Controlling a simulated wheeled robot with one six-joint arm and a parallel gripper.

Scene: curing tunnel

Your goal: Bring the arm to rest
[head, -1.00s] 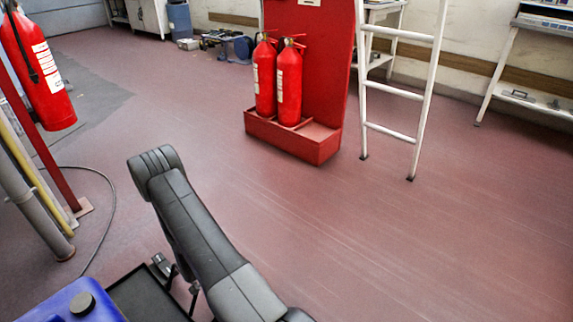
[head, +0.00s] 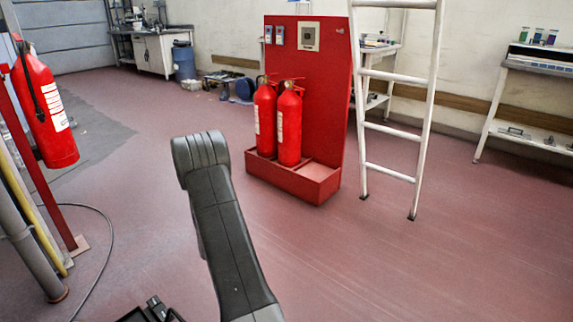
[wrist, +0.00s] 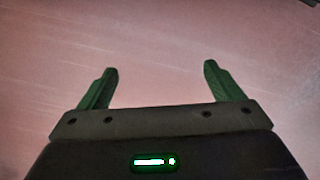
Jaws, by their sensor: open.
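My gripper (wrist: 160,80) shows in the wrist view with its two green fingers wide apart. Nothing is between the fingers; only the reddish floor (wrist: 160,40) shows beyond them. A small green light glows on the gripper's dark body. In the head view my dark grey arm rises from the bottom edge near the middle. The gripper itself cannot be made out in the head view.
A red stand (head: 323,95) with two fire extinguishers (head: 289,128) is beyond my arm. A white ladder (head: 421,130) stands right of it. Another extinguisher (head: 50,115) hangs at left, above a dark cable (head: 108,240).

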